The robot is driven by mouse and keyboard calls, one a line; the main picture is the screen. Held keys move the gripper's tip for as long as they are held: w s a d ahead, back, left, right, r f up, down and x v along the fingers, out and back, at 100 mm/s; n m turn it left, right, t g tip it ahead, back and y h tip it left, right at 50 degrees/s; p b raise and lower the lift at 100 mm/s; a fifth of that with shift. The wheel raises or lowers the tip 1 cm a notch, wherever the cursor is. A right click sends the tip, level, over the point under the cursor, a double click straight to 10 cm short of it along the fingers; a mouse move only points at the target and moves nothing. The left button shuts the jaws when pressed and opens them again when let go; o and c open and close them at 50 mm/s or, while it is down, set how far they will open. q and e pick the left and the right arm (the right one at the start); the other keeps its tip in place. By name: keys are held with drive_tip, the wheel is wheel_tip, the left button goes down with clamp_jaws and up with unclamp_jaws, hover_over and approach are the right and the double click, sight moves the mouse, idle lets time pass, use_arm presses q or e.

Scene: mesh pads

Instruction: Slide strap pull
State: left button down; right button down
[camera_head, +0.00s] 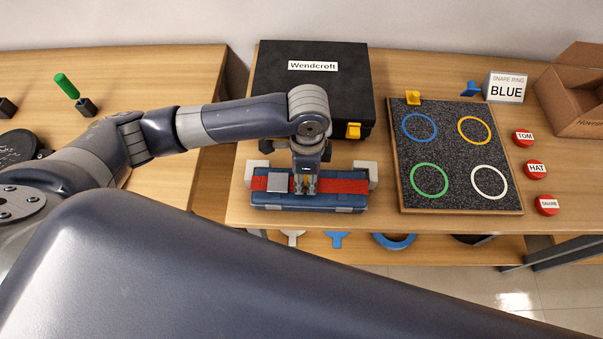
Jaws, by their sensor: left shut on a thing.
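A blue case (300,203) lies on the table at the front middle, held between pale end blocks. A red strap (345,186) runs lengthwise over its top. A silver buckle plate (280,184) sits on the strap left of centre. My left gripper (305,190) points down at the strap, just right of the buckle plate. Its fingers are shut on the strap pull, which they mostly hide. My right gripper is not in view.
A black Wendcroft case (270,95) stands behind. On the right are a dark board with coloured rings (455,155), red labelled buttons (536,170), a BLUE sign (506,88) and a cardboard box (575,95). Coloured pieces (394,241) lie on a lower shelf.

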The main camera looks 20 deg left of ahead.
use_arm(q)
drive_tip(key=d, duration=0.2)
drive_tip(key=w+d+p, duration=0.1)
drive_tip(key=d, duration=0.3)
drive_tip(key=shift+w+d+r+p, duration=0.1)
drive_tip(key=shift+w+p, duration=0.25)
drive_tip(key=shift+w, duration=0.05)
drive_tip(key=shift+w+d, duration=0.1)
drive_tip(key=shift+d, duration=0.3)
drive_tip(key=c, duration=1.1)
unclamp_jaws()
wheel_tip(320, 180, up, 12)
drive_tip(key=shift+f, duration=0.1)
